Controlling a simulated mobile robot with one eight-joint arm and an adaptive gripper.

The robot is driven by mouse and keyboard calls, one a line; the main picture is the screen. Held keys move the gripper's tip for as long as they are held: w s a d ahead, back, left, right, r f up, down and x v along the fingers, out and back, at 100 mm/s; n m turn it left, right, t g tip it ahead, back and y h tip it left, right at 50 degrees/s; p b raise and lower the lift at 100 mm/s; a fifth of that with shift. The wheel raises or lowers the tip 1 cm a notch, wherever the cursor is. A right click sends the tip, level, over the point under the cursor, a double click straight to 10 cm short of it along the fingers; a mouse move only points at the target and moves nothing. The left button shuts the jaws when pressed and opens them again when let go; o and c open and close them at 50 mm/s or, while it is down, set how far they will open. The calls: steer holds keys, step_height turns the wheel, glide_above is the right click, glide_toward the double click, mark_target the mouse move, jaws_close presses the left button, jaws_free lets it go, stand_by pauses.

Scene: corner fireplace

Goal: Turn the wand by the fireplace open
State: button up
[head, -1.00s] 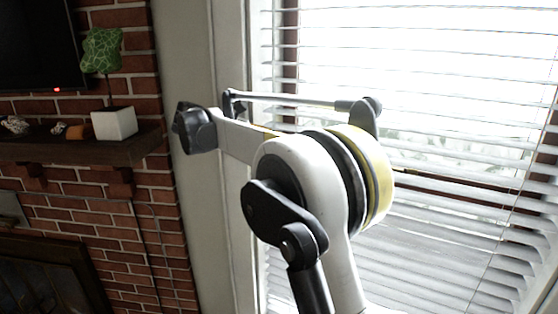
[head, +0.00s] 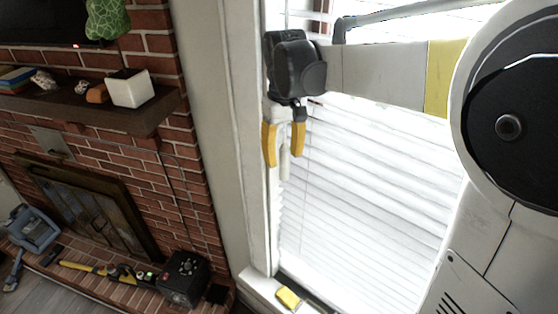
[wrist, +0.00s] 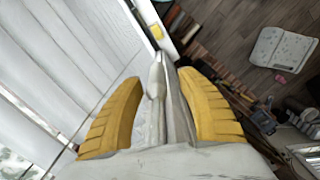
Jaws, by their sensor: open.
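The wand (head: 284,163) is a thin white rod with a thicker handle, hanging in front of the white window blind (head: 370,200) near the left window frame. In the wrist view the wand (wrist: 155,90) lies between the two yellow fingers. My gripper (head: 282,160) points down at the left edge of the blind, and it also shows in the wrist view (wrist: 157,120). Its fingers are spread to either side of the wand with a gap on each side. The wand's upper part is hidden behind my gripper and wrist. The slats look mostly closed.
The window frame (head: 248,180) stands close on the left of my gripper. A yellow item (head: 288,298) lies on the sill below. The brick fireplace (head: 100,205) has a wooden mantel (head: 80,112) holding a white pot (head: 130,88). Tools and a black box (head: 184,278) lie on the hearth.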

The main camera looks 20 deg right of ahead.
mark_target(284, 173)
step_height(284, 173, down, 6)
steer(key=shift+w+d+f+p, duration=0.1)
steer(key=shift+f+p, duration=0.05)
steer(key=shift+p, duration=0.25)
steer(key=shift+w+d+f, duration=0.1)
steer(key=shift+d+f, duration=0.05)
steer(key=shift+f, duration=0.05)
